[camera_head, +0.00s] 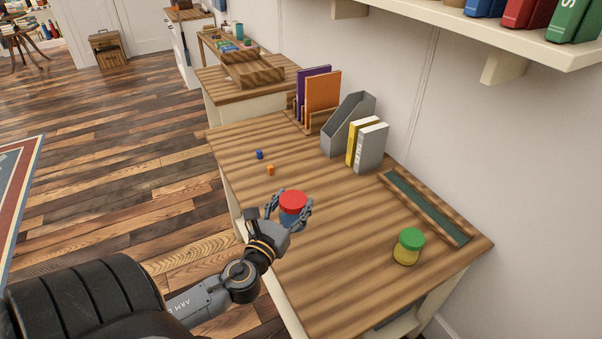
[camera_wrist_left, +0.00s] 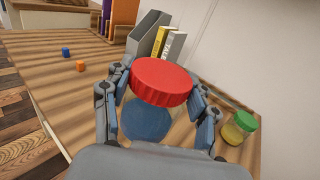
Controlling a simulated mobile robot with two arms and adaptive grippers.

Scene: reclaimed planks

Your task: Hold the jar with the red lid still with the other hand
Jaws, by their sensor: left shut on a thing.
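The jar with the red lid (camera_head: 292,201) stands upright on the wooden desk near its left edge, and something blue shows inside it. In the left wrist view the red lid (camera_wrist_left: 162,80) is in the middle, between the fingers. My left gripper (camera_head: 294,210) is shut on this jar, with a finger on either side of it below the lid. The jar's lower part is partly hidden by the gripper. My right gripper is not in view.
A jar with a green lid (camera_head: 408,246) and yellow contents stands at the desk's right. A blue cube (camera_head: 259,154) and an orange cube (camera_head: 270,170) lie behind the held jar. A grey file holder (camera_head: 348,125), books (camera_head: 371,147) and a long green-bottomed tray (camera_head: 428,207) line the wall side.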

